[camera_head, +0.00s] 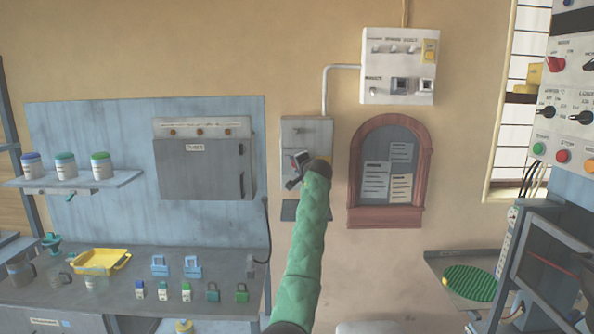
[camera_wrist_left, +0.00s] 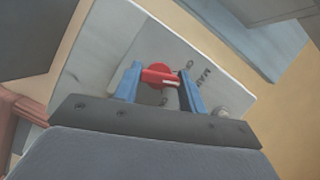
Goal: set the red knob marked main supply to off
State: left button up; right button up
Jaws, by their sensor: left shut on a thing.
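The red knob (camera_wrist_left: 158,75) sits on a grey switch box (camera_head: 318,132) on the wall, and the wrist view shows the box face with lettering beside the knob. My left gripper (camera_head: 298,172) is at the front of the box. In the left wrist view its two blue fingers (camera_wrist_left: 160,88) are on either side of the knob's red handle, shut on it. A white mark shows on the handle. The lettering is only partly readable, and the gripper hides most of the knob in the head view. My right gripper is not in view.
A grey cabinet (camera_head: 200,168) on a blue panel is left of the switch box. A red-framed notice board (camera_head: 428,165) is close on its right, and a white switch panel (camera_head: 398,98) is above. Another red knob (camera_head: 555,64) is on the console at far right.

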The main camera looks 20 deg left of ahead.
pick_arm(q)
jog(key=shift+f+n+g+h, duration=0.15)
jog(key=shift+n+h, duration=0.3)
jog(key=shift+n, duration=0.45)
jog(key=shift+f+n+g+h, duration=0.15)
jog(key=shift+n+h, duration=0.3)
jog(key=shift+n, duration=0.45)
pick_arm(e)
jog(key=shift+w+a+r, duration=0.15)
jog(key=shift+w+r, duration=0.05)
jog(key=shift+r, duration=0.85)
pick_arm(q)
jog(key=shift+r, duration=0.1)
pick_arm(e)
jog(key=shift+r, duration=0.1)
pick_arm(q)
jog(key=o, duration=1)
jog(key=shift+r, duration=0.1)
jog(key=shift+s, duration=0.1)
jog(key=shift+b+v, duration=1.45)
jog(key=shift+v, duration=2.35)
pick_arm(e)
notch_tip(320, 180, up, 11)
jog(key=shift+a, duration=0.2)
